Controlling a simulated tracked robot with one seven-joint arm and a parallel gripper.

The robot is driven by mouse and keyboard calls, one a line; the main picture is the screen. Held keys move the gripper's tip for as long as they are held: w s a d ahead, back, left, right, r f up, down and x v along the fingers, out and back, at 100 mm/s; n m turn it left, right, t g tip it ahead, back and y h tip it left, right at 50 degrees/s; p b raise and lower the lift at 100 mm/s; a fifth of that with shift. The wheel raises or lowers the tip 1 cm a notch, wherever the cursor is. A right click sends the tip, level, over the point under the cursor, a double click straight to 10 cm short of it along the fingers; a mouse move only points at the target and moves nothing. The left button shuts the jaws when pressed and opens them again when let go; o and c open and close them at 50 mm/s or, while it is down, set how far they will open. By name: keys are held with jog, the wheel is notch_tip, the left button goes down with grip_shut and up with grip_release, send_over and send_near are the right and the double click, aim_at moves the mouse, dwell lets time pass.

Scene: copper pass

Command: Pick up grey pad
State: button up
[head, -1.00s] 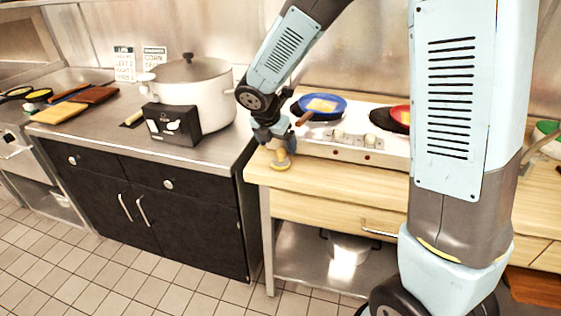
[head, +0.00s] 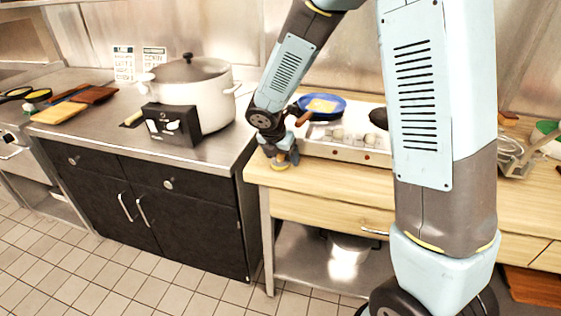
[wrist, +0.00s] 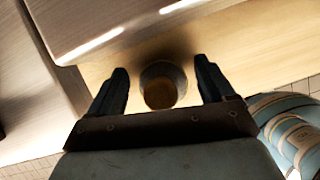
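A small round object (wrist: 161,85), grey around a tan-brown middle, stands on the wooden counter (wrist: 225,62); it appears to be the grey pad. In the head view it (head: 279,166) sits at the counter's left front corner, partly hidden by my gripper (head: 285,154). In the wrist view my gripper (wrist: 160,64) is open, with one finger on each side of the object and a visible gap to both. I cannot tell how far the fingertips are above the counter.
A white stove (head: 345,146) stands close behind, with a blue pan (head: 322,106) whose handle is near my wrist. A large white pot (head: 193,95) and a black box (head: 170,125) stand on the steel counter to the left.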

jog(key=c, duration=1)
jog(key=shift+r, duration=0.5)
notch_tip(320, 180, up, 3)
jog(key=shift+s+f, duration=0.15)
jog(key=shift+s+a+r, duration=0.1)
jog(key=shift+s+r, duration=1.45)
jog(key=shift+s, duration=0.75)
jog(key=shift+s+a+r, duration=0.15)
jog(key=shift+s+r, duration=1.4)
jog(key=shift+s, duration=0.7)
jog(key=shift+s+a+r, duration=0.1)
jog(key=shift+s+r, duration=1.45)
jog(key=shift+s, duration=0.75)
jog(key=o, duration=0.5)
jog(key=c, duration=0.3)
